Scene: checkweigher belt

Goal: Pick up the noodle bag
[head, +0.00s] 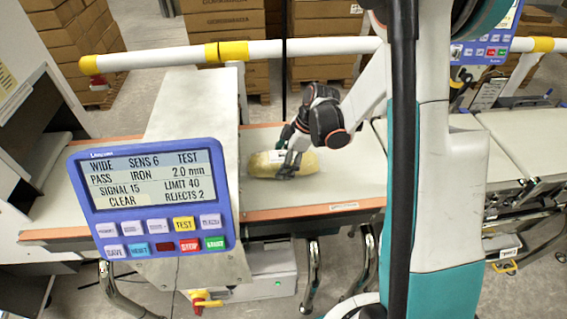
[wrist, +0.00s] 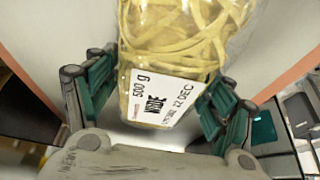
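The noodle bag (head: 262,165) is a clear bag of yellow noodles lying on the belt (head: 350,185) just right of the metal detector housing. In the wrist view the noodle bag (wrist: 180,45) shows a white label (wrist: 165,97) reading 500 g and 22 DEC. My gripper (head: 288,162) is down at the bag in the head view. In the wrist view my gripper (wrist: 155,105) has its green fingers apart, one on each side of the labelled end. The right finger is close to the bag; whether either finger touches it is unclear.
A blue control panel (head: 150,200) stands at the front left. A white rail with yellow bands (head: 290,47) runs behind the belt. The grey housing (head: 195,110) stands close left of the bag. The belt right of the bag is clear.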

